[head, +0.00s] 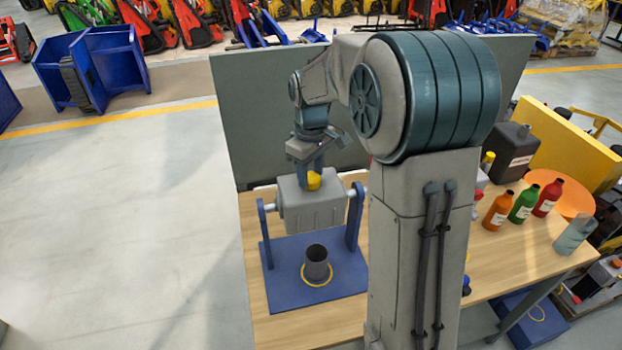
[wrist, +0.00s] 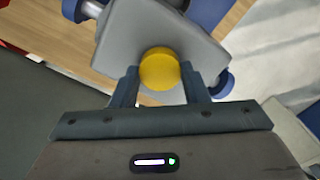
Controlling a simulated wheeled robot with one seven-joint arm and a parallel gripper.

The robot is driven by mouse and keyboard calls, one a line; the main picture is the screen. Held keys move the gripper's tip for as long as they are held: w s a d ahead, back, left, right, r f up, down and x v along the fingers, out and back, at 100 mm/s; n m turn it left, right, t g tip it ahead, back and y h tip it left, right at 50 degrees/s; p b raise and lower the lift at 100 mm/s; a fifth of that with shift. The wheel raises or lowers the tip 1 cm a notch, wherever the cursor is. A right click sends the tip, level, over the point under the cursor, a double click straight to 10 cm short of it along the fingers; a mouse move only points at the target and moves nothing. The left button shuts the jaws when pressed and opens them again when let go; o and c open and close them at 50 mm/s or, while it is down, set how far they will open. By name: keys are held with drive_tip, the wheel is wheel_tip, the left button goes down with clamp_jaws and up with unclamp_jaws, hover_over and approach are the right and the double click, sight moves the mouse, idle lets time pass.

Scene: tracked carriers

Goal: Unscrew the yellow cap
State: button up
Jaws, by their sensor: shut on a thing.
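The yellow cap (head: 313,181) sits on top of a grey canister (head: 312,210), which hangs between two blue posts on a blue stand (head: 345,275). My gripper (head: 312,172) reaches down from above, and its fingers are at the cap. In the wrist view the cap (wrist: 159,69) lies between the two fingers of my gripper (wrist: 160,76), one on each side. The fingers are shut on the cap. The grey canister (wrist: 120,35) shows behind it, turned at an angle in the picture. The cap's thread is hidden.
A dark open cup (head: 317,262) with a yellow ring at its foot stands on the stand in front of the canister. Orange (head: 497,210), green (head: 524,204) and red (head: 547,197) bottles stand at the right of the wooden table (head: 490,260). A grey panel (head: 232,110) rises behind.

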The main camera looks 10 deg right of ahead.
drive_tip(key=n, duration=0.3)
drive_tip(key=shift+n, duration=0.4)
drive_tip(key=o, duration=0.9)
